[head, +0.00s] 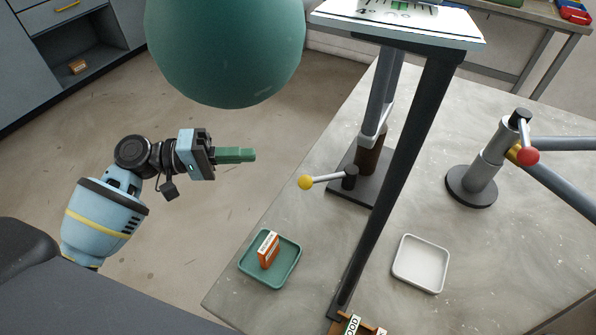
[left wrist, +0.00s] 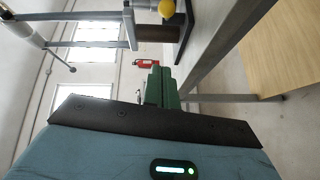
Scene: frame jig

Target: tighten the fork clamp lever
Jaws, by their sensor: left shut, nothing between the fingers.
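A lever with a yellow ball (head: 305,183) sticks out to the left from a short dark post on a dark base plate (head: 365,190). A brown cylinder on this plate holds the lower end of grey tubes (head: 381,95), which look like a fork. The yellow ball also shows at the top of the left wrist view (left wrist: 167,9). A second lever with a red ball (head: 528,156) sits on a grey post (head: 482,175) at the right. My left gripper (head: 253,155) has green fingers, shut and empty, left of the yellow ball and apart from it. My right gripper is out of view.
A green tray (head: 290,279) with an orange box (head: 268,250) and an empty white tray (head: 420,264) lie on the bench. A dark slanted post (head: 405,150) carries a sign board (head: 400,22). A big green rounded shape (head: 225,45) hangs at the top. Open floor lies around my left gripper.

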